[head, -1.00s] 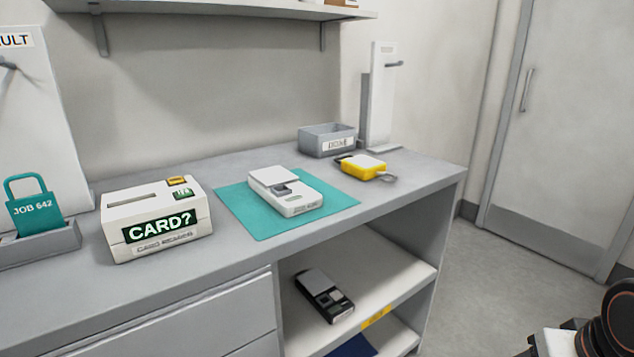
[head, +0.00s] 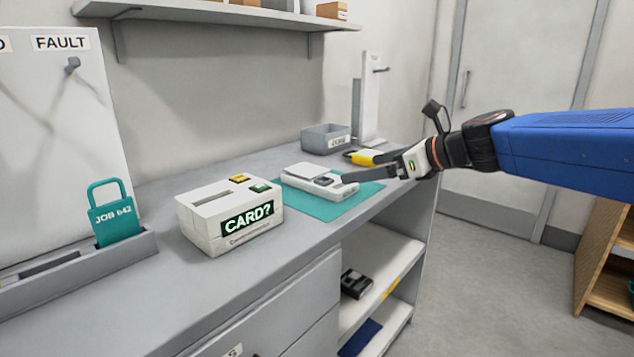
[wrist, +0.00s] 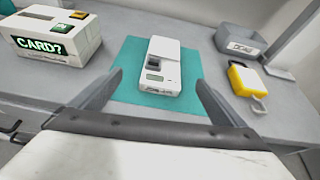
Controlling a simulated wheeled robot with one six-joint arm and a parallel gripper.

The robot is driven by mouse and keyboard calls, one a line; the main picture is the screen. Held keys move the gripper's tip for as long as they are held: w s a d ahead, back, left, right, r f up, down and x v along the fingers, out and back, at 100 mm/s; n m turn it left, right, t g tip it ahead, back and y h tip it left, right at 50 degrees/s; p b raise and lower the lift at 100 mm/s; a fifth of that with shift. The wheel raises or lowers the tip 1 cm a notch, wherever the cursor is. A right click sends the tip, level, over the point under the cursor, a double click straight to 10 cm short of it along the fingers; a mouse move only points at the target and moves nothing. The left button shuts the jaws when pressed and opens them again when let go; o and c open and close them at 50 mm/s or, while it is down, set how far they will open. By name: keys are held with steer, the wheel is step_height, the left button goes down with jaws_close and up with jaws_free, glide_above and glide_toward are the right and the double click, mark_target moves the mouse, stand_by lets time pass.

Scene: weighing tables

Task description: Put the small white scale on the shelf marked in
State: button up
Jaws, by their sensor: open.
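The small white scale (head: 319,182) lies flat on a teal mat (head: 300,205) on the grey counter. In the wrist view the scale (wrist: 161,72) sits ahead of and between my fingers, with its small display toward me. My gripper (head: 352,175) is open and empty at the front edge of the mat, close to the scale; contact does not show. It also shows in the wrist view (wrist: 152,92). Under the counter is an open shelf (head: 385,275) with a yellow label (head: 391,288) whose words I cannot read. A small black device (head: 355,284) lies on that shelf.
A white card box (head: 205,213) reading "CARD?" stands left of the mat. A yellow item (head: 364,157) and a grey bin (head: 325,138) are behind the mat. A teal lock tag (head: 115,225) stands at the left. A lower shelf holds a dark blue item (head: 360,338).

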glide_toward(321, 173)
steer(key=shift+m, duration=0.4)
steer(key=x, duration=0.4)
steer(key=shift+a+f, duration=0.1)
steer(key=shift+a, duration=0.4)
steer(key=shift+x, duration=3.25)
steer(key=shift+w+d, duration=0.15)
steer(key=shift+d, duration=0.05)
steer(key=shift+c, duration=0.6)
steer(key=c, duration=1.4)
